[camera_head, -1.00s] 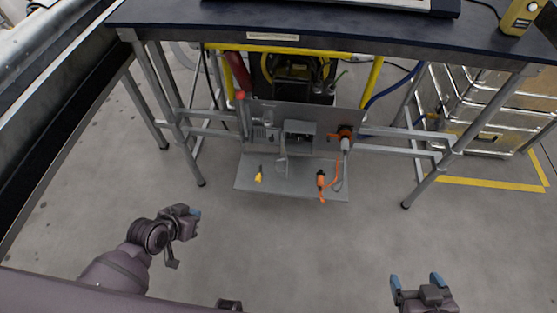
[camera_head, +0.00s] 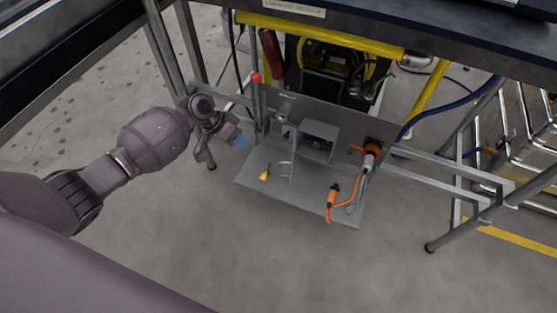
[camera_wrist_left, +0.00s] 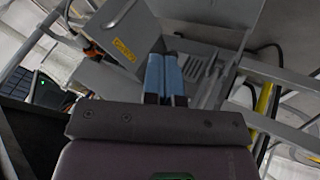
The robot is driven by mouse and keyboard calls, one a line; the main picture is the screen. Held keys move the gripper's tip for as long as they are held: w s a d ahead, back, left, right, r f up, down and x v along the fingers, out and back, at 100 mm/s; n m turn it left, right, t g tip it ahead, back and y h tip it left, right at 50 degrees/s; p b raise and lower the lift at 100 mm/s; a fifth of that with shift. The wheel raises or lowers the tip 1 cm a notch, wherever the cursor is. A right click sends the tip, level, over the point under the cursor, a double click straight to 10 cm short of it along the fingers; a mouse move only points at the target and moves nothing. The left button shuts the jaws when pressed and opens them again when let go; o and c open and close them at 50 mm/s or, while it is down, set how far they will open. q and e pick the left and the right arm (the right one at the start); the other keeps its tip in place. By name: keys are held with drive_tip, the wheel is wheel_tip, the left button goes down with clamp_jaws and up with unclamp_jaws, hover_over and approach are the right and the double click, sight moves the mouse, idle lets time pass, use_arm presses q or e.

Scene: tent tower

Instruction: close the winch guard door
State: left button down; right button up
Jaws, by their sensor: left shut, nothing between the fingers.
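The winch guard door (camera_head: 292,160) is a thin grey plate with a bar handle. It stands out from the grey panel, open, beside the grey winch housing (camera_head: 320,135). In the left wrist view a grey plate with a yellow label (camera_wrist_left: 130,38), which appears to be this door, is left of my fingers. My left gripper (camera_head: 241,141) is at the panel's left side, left of the door and apart from it. Its blue fingertips (camera_wrist_left: 164,76) are together with nothing between them. My right gripper is out of view.
A red-topped lever (camera_head: 255,95) stands close to my left gripper. An orange plug and cable (camera_head: 332,198) and a yellow tag (camera_head: 264,175) are over the lower shelf (camera_head: 315,205). A yellow bar (camera_head: 320,33) runs above. Floor in front is clear.

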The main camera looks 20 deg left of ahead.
use_arm(q)
drive_tip(key=d+f+b, duration=0.3)
drive_tip(key=d+f, duration=0.5)
drive_tip(key=d, duration=0.1)
drive_tip(key=shift+w+d, duration=0.2)
drive_tip(key=shift+w, duration=0.2)
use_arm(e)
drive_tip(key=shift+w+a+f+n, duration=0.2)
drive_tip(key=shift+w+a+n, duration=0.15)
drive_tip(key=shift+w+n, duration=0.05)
use_arm(q)
drive_tip(key=shift+d+r, duration=0.1)
drive_tip(key=shift+r, duration=0.05)
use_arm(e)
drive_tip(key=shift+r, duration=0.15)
